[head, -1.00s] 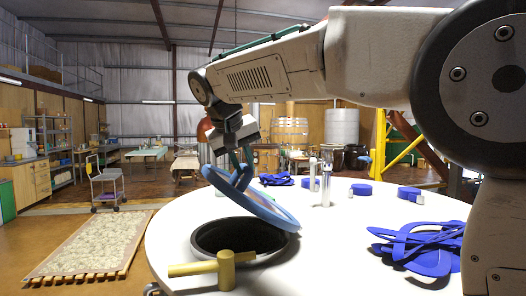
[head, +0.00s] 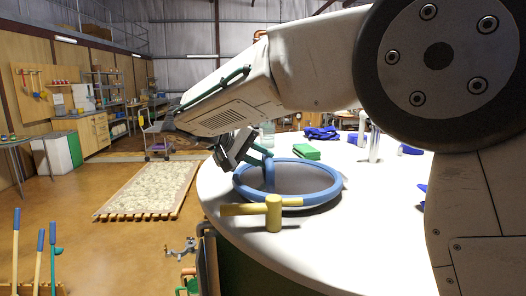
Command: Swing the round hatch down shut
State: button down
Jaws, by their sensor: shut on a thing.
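The round hatch (head: 325,195) has a thick blue rim and a grey middle. It lies flat or nearly flat over the opening in the white round table top; I cannot tell whether its rim is fully seated. The dark hole is hidden under it. A blue bar-like handle (head: 269,178) stands at the hatch's left side. My gripper (head: 264,157) reaches down from the upper left and is shut on this handle. The exact contact is small and partly hidden by the gripper's body.
A green block (head: 307,152) and blue items (head: 321,133) lie behind. Long-handled tools (head: 40,255) stand at lower left.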

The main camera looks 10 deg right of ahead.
jog(key=shift+f, duration=0.35)
jog(key=c, duration=1.3)
grip_release()
jog(key=shift+r, duration=0.1)
jog(key=shift+s+a+r, duration=0.1)
jog(key=shift+a, duration=0.1)
jog(key=v, duration=0.7)
jog(key=shift+a, duration=0.15)
jog(key=shift+s, duration=0.1)
